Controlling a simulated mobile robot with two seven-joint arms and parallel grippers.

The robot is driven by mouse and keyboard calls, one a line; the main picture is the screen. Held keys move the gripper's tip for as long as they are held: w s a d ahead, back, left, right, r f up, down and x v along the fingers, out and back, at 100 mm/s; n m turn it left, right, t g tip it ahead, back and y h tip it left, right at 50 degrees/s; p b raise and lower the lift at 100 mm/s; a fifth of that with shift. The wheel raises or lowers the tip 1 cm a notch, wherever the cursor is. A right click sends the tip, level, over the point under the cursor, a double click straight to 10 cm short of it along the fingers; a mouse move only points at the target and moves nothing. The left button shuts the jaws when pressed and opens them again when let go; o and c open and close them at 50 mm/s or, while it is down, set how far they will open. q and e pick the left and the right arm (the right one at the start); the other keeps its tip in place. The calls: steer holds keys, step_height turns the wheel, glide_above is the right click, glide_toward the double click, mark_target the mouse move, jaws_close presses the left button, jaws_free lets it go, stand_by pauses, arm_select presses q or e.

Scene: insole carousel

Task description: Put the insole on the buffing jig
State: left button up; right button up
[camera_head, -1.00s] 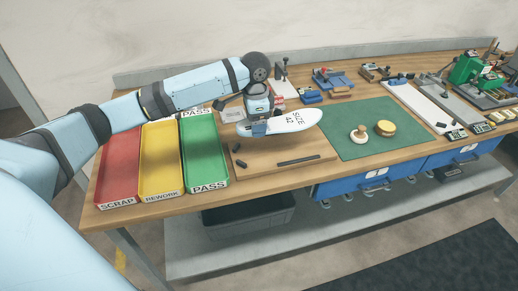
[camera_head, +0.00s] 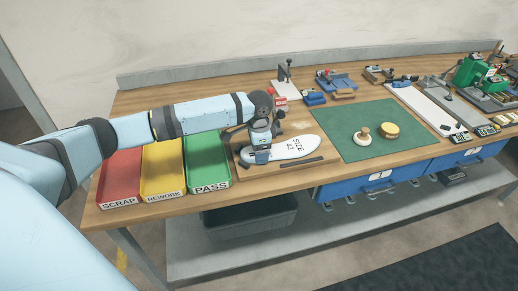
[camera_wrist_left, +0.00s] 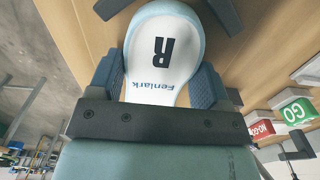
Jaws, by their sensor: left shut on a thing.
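The white insole (camera_head: 295,149), marked SIZE 42, lies level at or just above the wooden jig board (camera_head: 262,178); I cannot tell if it touches. My left gripper (camera_head: 259,156) is shut on its left, rounded end, with one finger on each side. The left wrist view shows this end of the insole (camera_wrist_left: 165,55) with a large R and the word Fenlark between the blue fingertips (camera_wrist_left: 160,85). A dark strip (camera_head: 302,168) lies on the board along the insole's front side. The board's left part is partly hidden by my gripper. My right gripper is out of view.
Red SCRAP (camera_head: 119,178), yellow REWORK (camera_head: 162,170) and green PASS (camera_head: 207,160) trays stand left of the board. A green mat (camera_head: 365,117) with a wooden-knobbed stamp (camera_head: 363,133) and a round brass-coloured piece (camera_head: 389,130) lies to the right. Fixtures line the back.

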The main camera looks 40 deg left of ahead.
arm_select(q)
steer(key=shift+f, duration=0.1)
steer(key=o, duration=0.9)
steer(key=shift+r, duration=0.3)
step_height(320, 180, up, 12)
steer(key=shift+f+p, duration=0.2)
steer(key=shift+p, duration=0.1)
